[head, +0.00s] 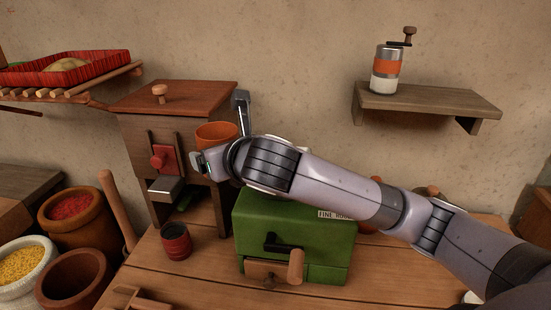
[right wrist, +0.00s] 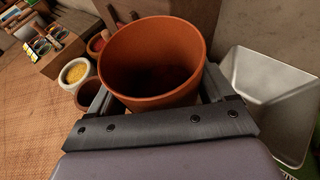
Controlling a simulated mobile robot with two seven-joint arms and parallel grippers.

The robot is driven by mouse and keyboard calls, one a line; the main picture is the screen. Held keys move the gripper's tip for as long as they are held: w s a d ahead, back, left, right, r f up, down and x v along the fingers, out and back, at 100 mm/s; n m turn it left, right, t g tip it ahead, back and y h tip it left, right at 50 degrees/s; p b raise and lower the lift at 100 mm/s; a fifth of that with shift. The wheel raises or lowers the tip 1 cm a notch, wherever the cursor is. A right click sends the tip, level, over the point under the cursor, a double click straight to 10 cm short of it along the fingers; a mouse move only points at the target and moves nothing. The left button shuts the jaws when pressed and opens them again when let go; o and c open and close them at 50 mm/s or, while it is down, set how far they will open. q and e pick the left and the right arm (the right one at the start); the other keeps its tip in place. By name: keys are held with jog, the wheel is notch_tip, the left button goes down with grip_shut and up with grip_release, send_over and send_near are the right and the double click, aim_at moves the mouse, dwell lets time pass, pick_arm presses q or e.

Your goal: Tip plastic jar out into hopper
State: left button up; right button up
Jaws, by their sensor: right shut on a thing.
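My right gripper (head: 204,160) reaches across from the right and is shut on an orange-brown plastic jar (head: 216,132). In the right wrist view the jar (right wrist: 140,88) sits between the two fingers, mouth up. Its inside is dark, and I cannot make out clearly what is in it. A pale grey, flared hopper (right wrist: 272,92) stands just right of the jar in that view, apart from it, with a bit of green below it. In the head view my arm hides most of the area above the green machine (head: 295,235). My left gripper is not in view.
A wooden cabinet (head: 178,115) with a red knob stands behind the gripper. A dark red cup (head: 176,241) is on the table (head: 200,278). Pots of red and yellow stuff stand at left. A wall shelf (head: 428,98) holds a grinder (head: 387,68).

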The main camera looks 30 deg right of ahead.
jog(key=shift+d, duration=0.1)
jog(key=shift+d+r+m+y, duration=0.35)
jog(key=shift+d+m+y, duration=0.2)
jog(key=shift+m, duration=0.25)
jog(key=shift+d+f+m+y, duration=0.3)
jog(key=shift+d+m+y, duration=0.2)
jog(key=shift+m+y, duration=0.1)
jog(key=shift+w+d+r+m, duration=0.1)
jog(key=shift+d+r+m, duration=0.3)
jog(key=shift+d+m, duration=0.1)
jog(key=shift+d+f+m+y, duration=0.4)
jog(key=shift+d+m+y, duration=0.15)
jog(key=shift+d+m, duration=0.15)
jog(key=shift+r+m+y+b, duration=0.4)
jog(key=shift+m+b, duration=0.1)
jog(key=shift+b, duration=0.15)
jog(key=shift+f+m+t+y+b, duration=0.35)
jog(key=shift+m+b, duration=0.35)
jog(key=shift+b, duration=0.35)
jog(key=shift+d+r, duration=0.1)
jog(key=shift+r, duration=0.2)
